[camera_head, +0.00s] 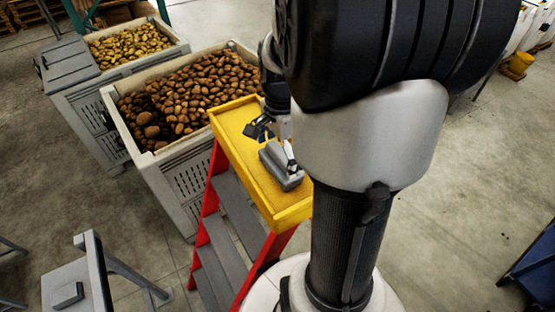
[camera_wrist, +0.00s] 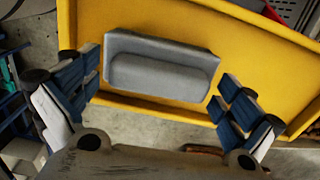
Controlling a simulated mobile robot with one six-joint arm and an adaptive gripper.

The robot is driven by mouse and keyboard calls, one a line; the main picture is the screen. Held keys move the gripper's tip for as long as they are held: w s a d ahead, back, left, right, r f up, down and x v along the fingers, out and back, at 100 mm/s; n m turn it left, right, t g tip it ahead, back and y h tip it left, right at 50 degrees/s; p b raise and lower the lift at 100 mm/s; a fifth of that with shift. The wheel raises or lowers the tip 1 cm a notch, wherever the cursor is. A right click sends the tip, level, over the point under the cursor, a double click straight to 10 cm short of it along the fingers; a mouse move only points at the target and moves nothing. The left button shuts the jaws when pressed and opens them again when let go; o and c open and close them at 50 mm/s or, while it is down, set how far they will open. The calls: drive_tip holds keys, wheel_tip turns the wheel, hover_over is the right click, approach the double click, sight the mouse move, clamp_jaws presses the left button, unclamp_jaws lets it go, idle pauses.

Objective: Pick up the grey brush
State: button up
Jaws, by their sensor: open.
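The grey brush (camera_head: 280,167) lies on the yellow top platform (camera_head: 238,122) of a red step ladder in the head view. In the wrist view the brush (camera_wrist: 160,68) is a grey block with a rounded raised part, resting on the yellow platform (camera_wrist: 265,60). My gripper (camera_wrist: 157,88) is open, with one blue-padded finger to the left of the brush and one to the right. No contact with the brush shows. In the head view my gripper (camera_head: 275,142) is over the platform at the brush, partly hidden by my arm.
A grey bin (camera_head: 190,185) full of brown potatoes stands left of the ladder. A second bin (camera_head: 85,90) of yellower potatoes is behind it. The platform has a raised yellow rim. A grey stand (camera_head: 75,290) is at the lower left. Open floor lies to the right.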

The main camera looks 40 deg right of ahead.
drive_tip(key=shift+c, duration=0.5)
drive_tip(key=c, duration=0.9)
drive_tip(key=shift+c, duration=0.4)
drive_tip(key=shift+r, duration=0.15)
